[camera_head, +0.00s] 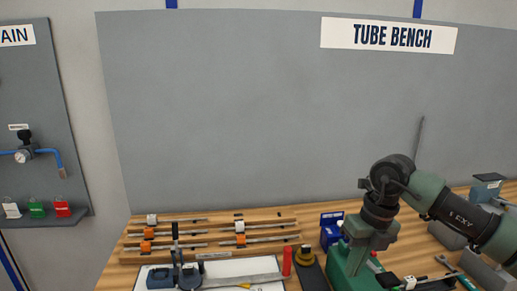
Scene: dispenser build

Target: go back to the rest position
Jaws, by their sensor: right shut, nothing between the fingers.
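My right arm comes in from the right edge and bends down at a dark wrist. My right gripper (359,260) points down over the right part of the bench, shut and empty. Its fingertips are small and hard to make out against a green block (341,272) below and beside it. I cannot tell whether they touch it. My left gripper is not in view.
The wooden bench (118,268) carries a rack of tubes (150,257) with orange and white pieces. A dark-blue tool (188,277) lies on a white mat (262,267). A red cylinder (287,261), a blue box (331,235) and grey bins (446,235) stand farther right.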

